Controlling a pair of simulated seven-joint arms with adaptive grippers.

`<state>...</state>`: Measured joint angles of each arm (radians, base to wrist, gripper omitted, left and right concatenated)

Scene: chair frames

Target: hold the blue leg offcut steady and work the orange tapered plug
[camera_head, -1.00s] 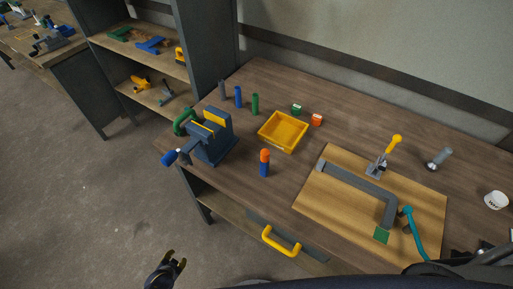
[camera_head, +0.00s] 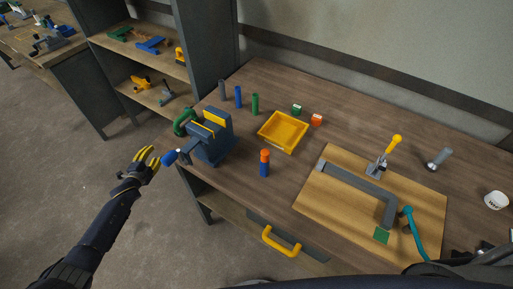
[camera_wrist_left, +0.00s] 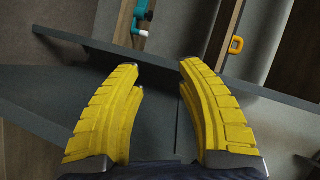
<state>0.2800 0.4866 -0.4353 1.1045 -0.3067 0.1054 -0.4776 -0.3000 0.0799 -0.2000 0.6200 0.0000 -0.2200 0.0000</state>
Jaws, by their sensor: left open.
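The blue leg offcut (camera_head: 264,170) stands upright on the bench, left of the wooden board, with the orange tapered plug (camera_head: 265,155) on its top end. My left gripper (camera_head: 150,155) is open and empty, off the bench's left edge, close to the blue handle end of the vise and well left of the offcut. In the left wrist view its yellow fingers (camera_wrist_left: 160,75) are spread with nothing between them. The offcut and plug do not show in that view. My right gripper is not clearly seen; only dark parts show at the lower right.
A blue-grey vise (camera_head: 212,143) with a green clamp (camera_head: 184,121) sits at the bench's left corner. A yellow tray (camera_head: 262,134) stands behind the offcut. Several upright pegs (camera_head: 255,104) stand behind the vise. A grey L-shaped frame (camera_head: 345,181) lies on the board. Bench around the offcut is clear.

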